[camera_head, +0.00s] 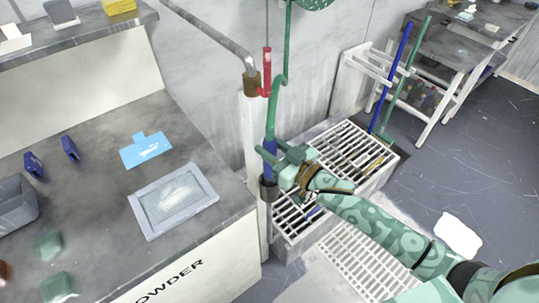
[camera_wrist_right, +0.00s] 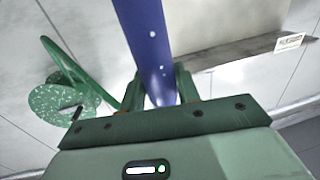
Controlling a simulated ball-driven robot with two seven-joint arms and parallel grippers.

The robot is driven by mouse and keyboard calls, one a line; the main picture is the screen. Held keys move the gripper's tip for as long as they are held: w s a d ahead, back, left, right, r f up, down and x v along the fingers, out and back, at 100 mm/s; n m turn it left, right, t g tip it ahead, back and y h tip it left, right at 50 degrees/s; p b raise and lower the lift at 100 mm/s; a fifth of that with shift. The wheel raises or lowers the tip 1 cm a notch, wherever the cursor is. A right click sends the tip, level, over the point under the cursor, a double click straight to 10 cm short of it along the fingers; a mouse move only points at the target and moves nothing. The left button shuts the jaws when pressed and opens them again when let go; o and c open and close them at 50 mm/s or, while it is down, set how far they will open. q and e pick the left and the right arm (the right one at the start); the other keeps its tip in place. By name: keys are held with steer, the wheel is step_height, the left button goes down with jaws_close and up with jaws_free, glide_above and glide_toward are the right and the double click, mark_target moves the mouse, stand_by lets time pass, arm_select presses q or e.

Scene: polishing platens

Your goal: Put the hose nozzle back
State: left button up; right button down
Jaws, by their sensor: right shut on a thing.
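The hose nozzle (camera_head: 269,149) is a blue upright tube on the end of the green hose (camera_head: 274,104). My right gripper (camera_head: 275,158) is shut on it. In the right wrist view the blue nozzle (camera_wrist_right: 148,40) passes between the two green fingers (camera_wrist_right: 160,92). A dark ring-shaped holder (camera_head: 268,190) is fixed to the pale post, directly below the gripper. The nozzle's lower end is at the holder's mouth; I cannot tell how far inside it is. My left gripper is not in view.
A red valve handle (camera_head: 267,70) and a grey pipe (camera_head: 210,35) are above the nozzle. The bench (camera_head: 105,190) with a grey tray (camera_head: 172,198) is at left. A grated basin (camera_head: 345,150) is at right, with blue and green poles behind. Open floor (camera_head: 470,150) lies far right.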

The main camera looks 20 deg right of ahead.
mark_target(270, 167)
step_height(270, 167, down, 3)
steer(key=shift+w+a+r+b, duration=0.1)
steer(key=shift+w+b, duration=0.05)
steer(key=shift+b, duration=0.45)
steer(key=shift+r, duration=0.1)
steer(key=c, duration=1)
jaws_free()
